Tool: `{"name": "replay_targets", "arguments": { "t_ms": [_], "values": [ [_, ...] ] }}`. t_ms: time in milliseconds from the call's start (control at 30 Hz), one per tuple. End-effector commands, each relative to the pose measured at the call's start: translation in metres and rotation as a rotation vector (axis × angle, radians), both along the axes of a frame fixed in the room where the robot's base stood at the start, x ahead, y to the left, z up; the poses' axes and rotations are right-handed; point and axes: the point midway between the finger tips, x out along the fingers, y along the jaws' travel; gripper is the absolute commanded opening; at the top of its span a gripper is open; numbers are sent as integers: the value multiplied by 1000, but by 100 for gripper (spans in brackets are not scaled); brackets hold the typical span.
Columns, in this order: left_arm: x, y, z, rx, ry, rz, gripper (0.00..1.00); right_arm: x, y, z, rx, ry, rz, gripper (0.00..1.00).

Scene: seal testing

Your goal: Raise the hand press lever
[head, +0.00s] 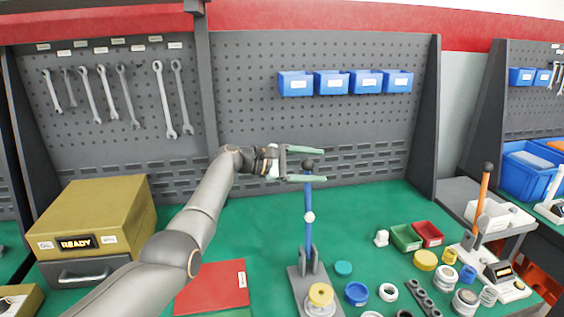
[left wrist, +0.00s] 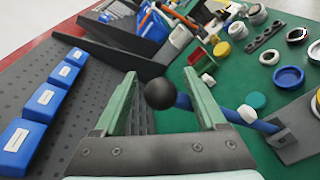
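The hand press (head: 296,284) stands on the green table with a grey base and a yellow-topped round part at its front. Its blue lever (head: 309,230) points nearly straight up, with a white collar midway and a black ball knob (head: 308,164) on top. My left gripper (head: 326,165) is open, with its green fingers on either side of the knob. In the left wrist view the knob (left wrist: 159,93) sits between the two fingers, with a gap visible on each side. My right gripper is not in view.
A yellow box labelled READY (head: 95,215) and a red folder or plate (head: 213,287) lie left. Rings and small parts lie right, near green (head: 405,237) and red bins (head: 428,233). A device with an orange lever (head: 482,200) stands far right. A pegboard (head: 330,115) rises behind.

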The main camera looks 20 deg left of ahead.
Motion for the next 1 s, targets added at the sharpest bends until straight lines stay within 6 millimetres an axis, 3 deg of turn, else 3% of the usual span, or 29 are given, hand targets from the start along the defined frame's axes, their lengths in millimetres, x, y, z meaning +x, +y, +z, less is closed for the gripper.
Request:
{"name": "replay_targets", "arguments": {
  "t_ms": [600,1000],
  "values": [
    [-59,78,19,5,-1,6,71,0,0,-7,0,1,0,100],
    [-67,87,24,3,-1,3,71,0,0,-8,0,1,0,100]
  ]
}}
